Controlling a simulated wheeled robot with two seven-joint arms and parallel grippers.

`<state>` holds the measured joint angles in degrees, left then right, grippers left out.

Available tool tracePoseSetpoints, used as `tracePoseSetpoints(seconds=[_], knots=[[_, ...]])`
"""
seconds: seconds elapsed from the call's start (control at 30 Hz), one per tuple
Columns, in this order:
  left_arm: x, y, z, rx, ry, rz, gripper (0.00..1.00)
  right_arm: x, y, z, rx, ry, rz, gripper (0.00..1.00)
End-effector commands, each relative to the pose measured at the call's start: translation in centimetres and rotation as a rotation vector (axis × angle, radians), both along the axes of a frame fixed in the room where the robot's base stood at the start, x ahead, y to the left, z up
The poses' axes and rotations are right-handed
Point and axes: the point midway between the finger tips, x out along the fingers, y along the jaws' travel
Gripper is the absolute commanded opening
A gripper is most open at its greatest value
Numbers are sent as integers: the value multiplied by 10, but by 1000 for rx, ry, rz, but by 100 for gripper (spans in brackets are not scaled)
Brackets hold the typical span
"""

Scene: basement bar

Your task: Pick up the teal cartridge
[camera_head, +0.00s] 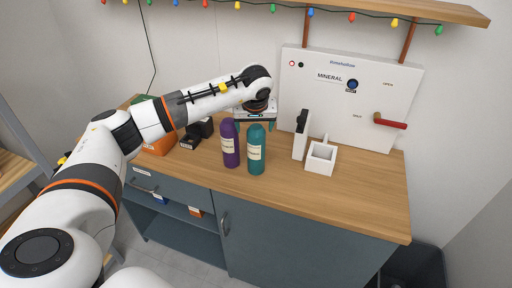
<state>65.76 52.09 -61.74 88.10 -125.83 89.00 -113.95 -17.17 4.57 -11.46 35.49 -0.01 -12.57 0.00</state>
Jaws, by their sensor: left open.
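The teal cartridge (256,150) is a bottle shape with a pale label, standing upright on the wooden counter. A purple cartridge (230,143) of like shape stands upright just to its left, with a small gap between them. My left arm reaches in from the left, and my left gripper (255,122) is at the top of the teal cartridge, pointing down. It is open, and its fingers are small and partly hidden by the cartridge tops, so I cannot tell whether they touch. My right gripper does not show.
A white panel (350,118) marked MINERAL stands at the back, with a red-handled lever (390,122). A white upright piece (300,140) and a white open box (321,158) stand right of the cartridges. Dark blocks and an orange item (160,144) lie left. The counter's right front (350,200) is clear.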

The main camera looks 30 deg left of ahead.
Motion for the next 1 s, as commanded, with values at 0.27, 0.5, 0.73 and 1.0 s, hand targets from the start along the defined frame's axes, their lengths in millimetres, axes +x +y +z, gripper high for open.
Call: tracePoseSetpoints(seconds=[0.27, 0.5, 0.73, 1.0], knots=[[9, 1, -36, -3, 3, 1, 78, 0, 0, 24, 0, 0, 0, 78], [14, 4, -49, -3, -1, -2, 78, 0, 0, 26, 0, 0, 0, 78], [14, 4, -49, -3, -1, -1, 61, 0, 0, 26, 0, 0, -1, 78], [14, 4, -48, -3, -1, -1, 17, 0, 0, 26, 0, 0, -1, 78]])
